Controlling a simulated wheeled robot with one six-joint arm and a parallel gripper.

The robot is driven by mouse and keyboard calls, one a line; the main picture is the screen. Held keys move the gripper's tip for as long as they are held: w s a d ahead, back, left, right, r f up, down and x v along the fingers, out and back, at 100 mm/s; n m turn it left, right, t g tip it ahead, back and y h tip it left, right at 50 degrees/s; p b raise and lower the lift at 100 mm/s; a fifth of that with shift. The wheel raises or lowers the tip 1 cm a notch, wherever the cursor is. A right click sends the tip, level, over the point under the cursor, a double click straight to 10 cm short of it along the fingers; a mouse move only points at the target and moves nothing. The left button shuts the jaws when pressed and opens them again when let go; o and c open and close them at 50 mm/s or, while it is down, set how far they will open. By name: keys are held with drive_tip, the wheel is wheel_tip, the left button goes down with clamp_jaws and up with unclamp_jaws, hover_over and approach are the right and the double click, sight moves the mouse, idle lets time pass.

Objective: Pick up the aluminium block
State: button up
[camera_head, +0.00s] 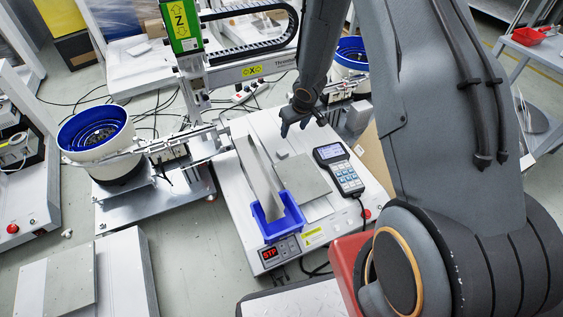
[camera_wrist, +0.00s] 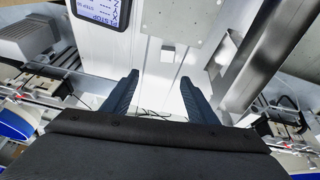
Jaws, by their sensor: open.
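The aluminium block is a small light-grey block (camera_head: 282,155) on the white machine bed, at the far edge of a flat grey plate (camera_head: 302,180). In the wrist view the block (camera_wrist: 168,52) lies a little beyond my fingertips, roughly in line with the gap between them and slightly right of its middle. My gripper (camera_head: 302,126) hangs over the far part of the bed, behind the block and a bit to its right. In the wrist view its two dark blue fingers (camera_wrist: 160,82) are spread apart with nothing between them. The height above the bed is hard to judge.
A keypad controller (camera_head: 338,168) lies right of the plate. A long metal rail (camera_head: 260,185) runs left of it to a blue bin (camera_head: 277,214). The green gantry head (camera_head: 181,22) and a blue-lined feeder bowl (camera_head: 96,132) stand to the left.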

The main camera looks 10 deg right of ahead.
drive_tip(key=y+b, duration=0.1)
drive_tip(key=b, duration=0.3)
approach(283, 152)
drive_tip(key=f, duration=0.2)
drive_tip(key=shift+n, duration=0.3)
drive_tip(key=shift+w+b+x, duration=0.2)
drive_tip(key=shift+b+x, duration=0.95)
drive_tip(key=shift+x, duration=0.65)
drive_tip(key=shift+w+b+x, duration=0.15)
drive_tip(key=shift+b+x, duration=0.95)
drive_tip(key=shift+x, duration=0.65)
drive_tip(key=shift+a+r, duration=0.15)
drive_tip(key=shift+r, duration=0.1)
drive_tip(key=c, duration=1.2)
